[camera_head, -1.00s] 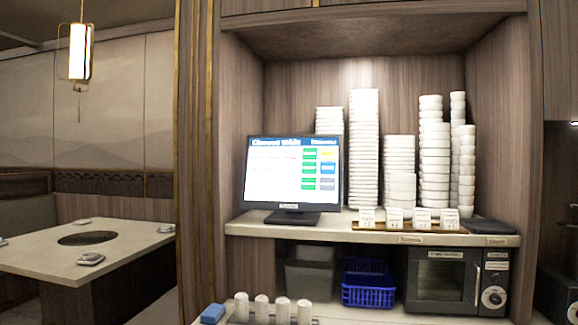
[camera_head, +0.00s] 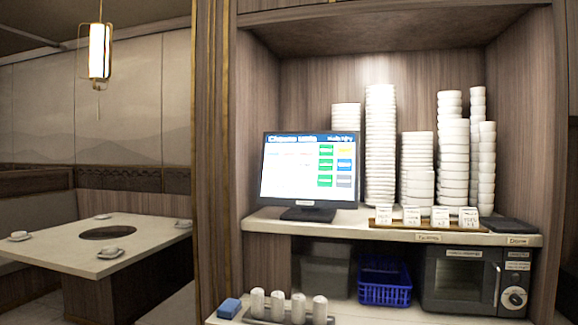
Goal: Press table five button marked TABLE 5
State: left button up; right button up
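A row of small white button boxes stands on a brown strip (camera_head: 428,228) at the front of the shelf, right of the monitor. The boxes I see are a first (camera_head: 383,214), a second (camera_head: 412,216), a third (camera_head: 440,217) and a fourth (camera_head: 468,219). Their dark markings are too small to read, so I cannot tell which is TABLE 5. Neither of my grippers shows in the view.
A monitor (camera_head: 310,168) stands on the shelf (camera_head: 350,222), with tall stacks of white bowls (camera_head: 380,145) behind. Below are a blue basket (camera_head: 385,285), a microwave (camera_head: 462,280), a blue sponge (camera_head: 229,308) and several white cylinders (camera_head: 278,305). A dining table (camera_head: 60,250) is at left.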

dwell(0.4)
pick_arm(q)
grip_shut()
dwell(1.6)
